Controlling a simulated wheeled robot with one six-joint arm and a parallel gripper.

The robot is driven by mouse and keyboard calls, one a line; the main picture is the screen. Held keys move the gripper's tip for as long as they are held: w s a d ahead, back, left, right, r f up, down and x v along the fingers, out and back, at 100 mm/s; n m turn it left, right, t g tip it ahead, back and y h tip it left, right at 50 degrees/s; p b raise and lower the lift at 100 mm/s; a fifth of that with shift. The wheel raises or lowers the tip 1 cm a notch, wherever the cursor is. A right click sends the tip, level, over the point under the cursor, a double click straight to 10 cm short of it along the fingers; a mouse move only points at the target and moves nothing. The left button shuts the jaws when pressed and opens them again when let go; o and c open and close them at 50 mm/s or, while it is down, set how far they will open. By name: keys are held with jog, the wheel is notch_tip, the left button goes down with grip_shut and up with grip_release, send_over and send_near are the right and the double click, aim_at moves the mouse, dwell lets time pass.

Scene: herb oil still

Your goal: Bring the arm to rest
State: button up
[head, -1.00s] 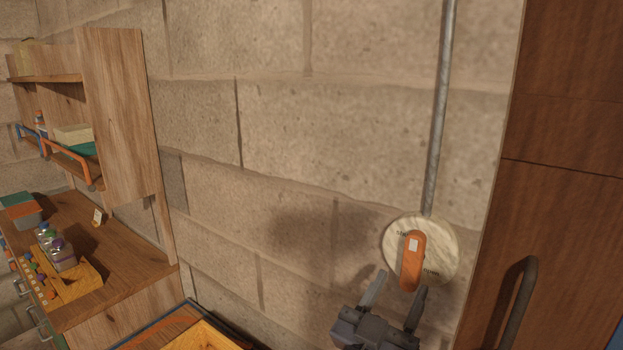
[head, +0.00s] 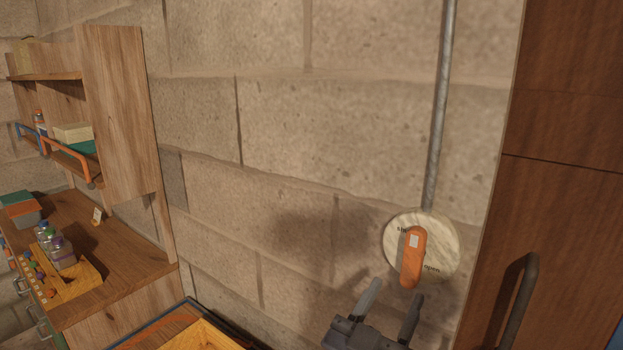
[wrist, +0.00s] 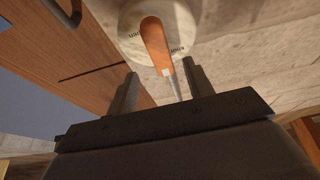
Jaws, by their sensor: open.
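My gripper (head: 390,300) is at the lower right of the head view, just below a round pale dial plate on the wall. Its two fingers are apart with nothing between them. The orange lever (head: 413,258) on the dial plate (head: 448,238) stands nearly upright, tilted slightly. Lettering shows on the plate; "open" reads at its lower right. In the wrist view the lever (wrist: 156,42) lies beyond the fingertips (wrist: 160,75), and the gripper looks clear of it.
A grey pipe (head: 438,110) runs up the wall from the plate. A brown wooden cabinet (head: 565,240) with a dark handle (head: 517,305) stands close on the right. A wooden bench (head: 135,262) with several bottles and a shelf unit (head: 122,110) is at the left. Bare wall fills the middle.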

aim_at(410, 263)
jog(key=p+x, duration=0.2)
jog(key=x, duration=0.4)
jog(key=shift+w+d+r, duration=0.1)
jog(key=shift+r, duration=0.05)
jog(key=shift+w+d, duration=0.1)
jog(key=shift+w, duration=0.2)
jog(key=m+g+h, duration=0.1)
jog(key=m, duration=0.1)
jog(key=m+g+h+b, duration=0.1)
jog(key=m, duration=0.2)
jog(key=shift+m, duration=0.3)
jog(key=m+g+h, duration=0.1)
jog(key=m+g, duration=0.1)
jog(key=m, duration=0.3)
jog(key=shift+r, duration=0.15)
